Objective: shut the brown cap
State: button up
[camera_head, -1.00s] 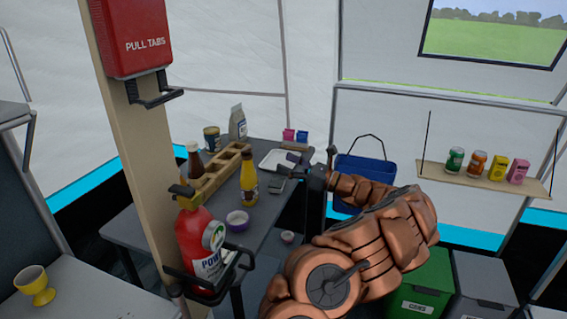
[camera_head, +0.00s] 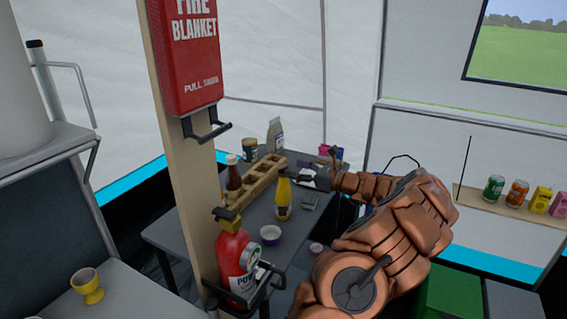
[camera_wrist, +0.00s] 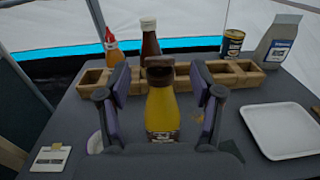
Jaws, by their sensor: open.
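A yellow bottle (camera_wrist: 162,115) with a brown cap (camera_wrist: 160,68) stands upright on the grey table. The bottle (camera_head: 283,205) also shows in the head view, with the cap at its top. The cap looks like a wide brown block; I cannot tell whether its lid is up or down. My gripper (camera_wrist: 160,82) is open, its dark fingers on either side of the cap and the bottle's top in the wrist picture. I cannot tell how far ahead the bottle is. In the head view my gripper (camera_head: 290,172) is close to the cap.
A wooden compartment tray (camera_wrist: 185,76) stands behind the bottle. A dark sauce bottle (camera_wrist: 150,42), a red-topped bottle (camera_wrist: 113,52), a tin (camera_wrist: 232,42) and a bag (camera_wrist: 278,40) stand at the back. A white tray (camera_wrist: 282,130) is right.

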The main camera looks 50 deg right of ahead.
aim_at(282, 166)
jog(key=x, duration=0.5)
jog(key=shift+w+a+p, duration=0.15)
jog(key=shift+w+p, duration=0.15)
jog(key=shift+p, duration=0.05)
jog(key=c, duration=1.2)
